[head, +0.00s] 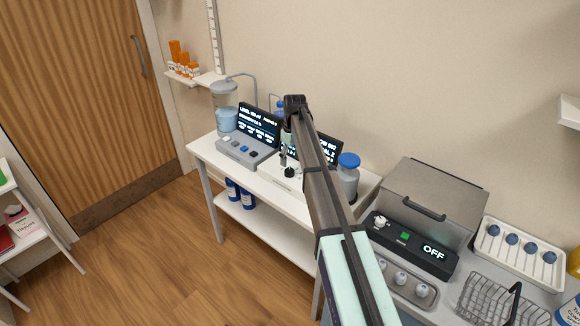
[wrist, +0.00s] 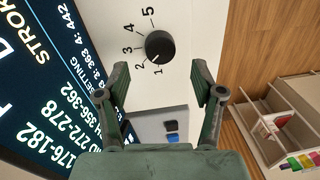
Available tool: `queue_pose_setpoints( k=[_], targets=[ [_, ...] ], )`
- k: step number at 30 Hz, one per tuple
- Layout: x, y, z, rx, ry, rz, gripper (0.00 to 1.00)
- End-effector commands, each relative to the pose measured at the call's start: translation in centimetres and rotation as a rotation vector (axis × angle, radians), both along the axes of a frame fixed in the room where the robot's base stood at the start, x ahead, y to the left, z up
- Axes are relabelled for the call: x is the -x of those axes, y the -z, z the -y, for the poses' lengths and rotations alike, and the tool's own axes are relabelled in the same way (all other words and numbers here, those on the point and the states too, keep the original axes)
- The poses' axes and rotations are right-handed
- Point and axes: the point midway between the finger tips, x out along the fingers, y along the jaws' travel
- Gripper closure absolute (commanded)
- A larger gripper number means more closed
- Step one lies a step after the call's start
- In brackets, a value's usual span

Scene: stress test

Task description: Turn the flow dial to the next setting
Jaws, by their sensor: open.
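The flow dial (wrist: 160,45) is a round black knob on a white panel in the wrist view, with numbers 1 to 5 printed around one side. A small pale mark on its edge seems to face the 1 and 2 side; I cannot tell exactly which number. In the head view the dial (head: 289,173) is a small black knob on a white base, below my gripper. My gripper (wrist: 161,80) is open and empty, its two green fingers apart, with the dial beyond the tips and roughly centred between them. In the head view my arm partly hides the gripper.
A lit screen (head: 325,149) stands behind the dial, close to my gripper. A grey button console (head: 243,152) with another screen is to the left. A blue-capped bottle (head: 348,178) stands close on the right. A steel box (head: 432,200) is further right.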

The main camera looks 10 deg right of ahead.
Motion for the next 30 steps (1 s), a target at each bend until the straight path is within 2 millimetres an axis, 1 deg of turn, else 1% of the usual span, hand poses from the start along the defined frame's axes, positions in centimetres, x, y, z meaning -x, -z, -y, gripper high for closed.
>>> queue_pose_setpoints(
  k=[3, 9, 15, 22, 23, 24, 26, 27, 28, 30],
  targets=[
    [0.2, 1.9, -0.2, 0.0, 0.0, -0.002, 0.33],
    [0.2, 4.3, -0.3, 0.0, 0.0, 0.0, 0.33],
    [0.2, 5.2, -0.4, 0.0, 0.0, 0.0, 0.33],
    [0.2, 5.2, -0.4, 0.0, 0.0, 0.0, 0.33],
    [0.2, 5.2, -0.4, 0.0, 0.0, 0.0, 0.4],
    [0.2, 5.2, -0.4, 0.0, 0.0, 0.0, 0.54],
    [0.2, 5.2, -0.3, 0.0, 0.0, 0.0, 0.75],
    [0.2, 5.2, -0.3, 0.0, 0.0, 0.0, 0.9],
    [0.2, 5.2, -0.3, 0.0, 0.0, 0.0, 0.93],
    [0.2, 5.2, -0.3, 0.0, 0.0, 0.0, 0.93]
  ],
)
